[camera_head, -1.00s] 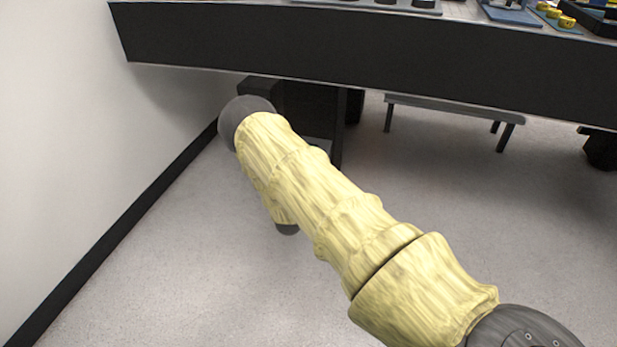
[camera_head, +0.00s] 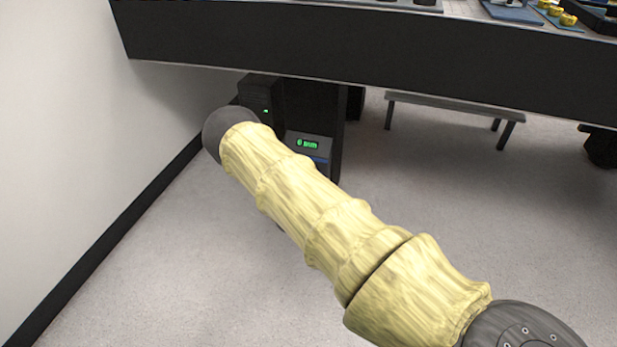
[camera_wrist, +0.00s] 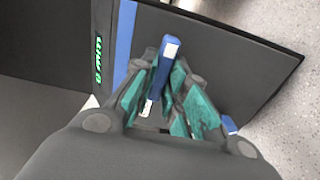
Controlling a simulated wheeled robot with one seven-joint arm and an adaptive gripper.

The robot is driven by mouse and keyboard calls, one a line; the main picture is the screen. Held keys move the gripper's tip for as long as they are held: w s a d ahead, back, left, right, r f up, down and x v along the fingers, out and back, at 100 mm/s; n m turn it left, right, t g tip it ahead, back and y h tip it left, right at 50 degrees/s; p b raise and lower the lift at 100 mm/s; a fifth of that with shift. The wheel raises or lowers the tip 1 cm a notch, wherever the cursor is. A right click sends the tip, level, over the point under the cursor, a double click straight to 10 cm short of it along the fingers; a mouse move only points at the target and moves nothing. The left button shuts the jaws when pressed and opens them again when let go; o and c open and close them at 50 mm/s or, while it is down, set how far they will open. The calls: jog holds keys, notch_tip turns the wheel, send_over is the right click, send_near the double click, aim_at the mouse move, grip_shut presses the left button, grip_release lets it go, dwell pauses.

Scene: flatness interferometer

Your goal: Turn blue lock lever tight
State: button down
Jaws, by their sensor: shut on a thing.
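The blue lock lever (camera_wrist: 164,66), with a pale end, shows in the wrist view on a dark panel (camera_wrist: 225,65). My gripper (camera_wrist: 162,90), with green finger pads, is shut on the lever, one finger on each side of it. Part of the lever is hidden between the fingers. In the head view my gripper and the lever are hidden; only my arm in its yellow sleeve shows, reaching toward the dark cabinet (camera_head: 318,110) under the table.
A green display (camera_head: 307,143) is lit on the cabinet, and it also shows in the wrist view (camera_wrist: 97,58). The black table edge (camera_head: 350,45) runs above my arm. A low bench (camera_head: 455,105) stands to the right. A white wall (camera_head: 60,130) is at left.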

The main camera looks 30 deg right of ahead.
jog(key=shift+w+d+r, duration=0.2)
jog(key=shift+w+r, duration=0.1)
jog(key=shift+r, duration=0.1)
jog(key=c, duration=1.4)
grip_release()
jog(key=shift+c, duration=0.2)
jog(key=shift+f, duration=0.15)
jog(key=shift+s+a+f, duration=0.15)
jog(key=shift+f, duration=0.05)
jog(key=shift+a, duration=0.1)
jog(key=v, duration=1.2)
jog(key=shift+s, duration=0.15)
